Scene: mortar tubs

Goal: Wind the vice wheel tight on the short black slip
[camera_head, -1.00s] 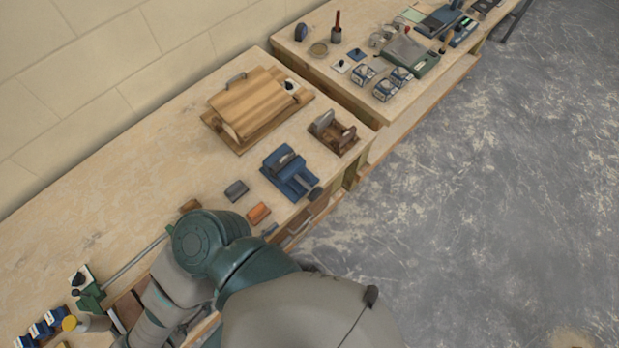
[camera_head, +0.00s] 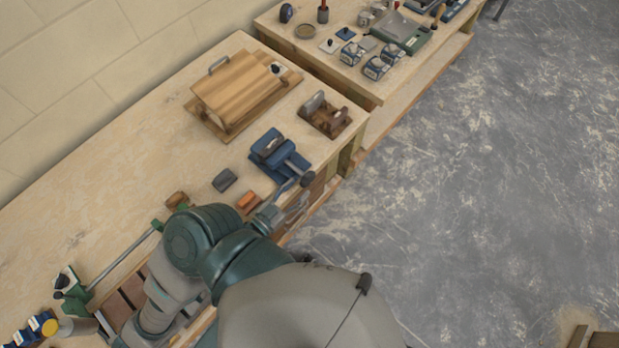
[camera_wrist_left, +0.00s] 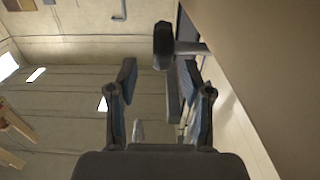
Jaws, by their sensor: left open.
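The blue vice (camera_head: 268,147) stands near the front edge of the bench, with its screw and dark wheel (camera_head: 307,178) toward the front right. Something grey shows at its jaws, too small to tell whether it is the black slip. A short dark grey block (camera_head: 224,180) lies on the bench left of the vice. My left gripper (camera_head: 277,203) is open, close to the wheel on its near side, partly hidden by my arm. My right gripper is out of view.
An orange block (camera_head: 248,202) and a brown block (camera_head: 177,200) lie near my arm. A brown wooden holder (camera_head: 325,117) stands behind the vice, and a wooden press-like board (camera_head: 235,92) lies further back. Open floor lies right of the bench.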

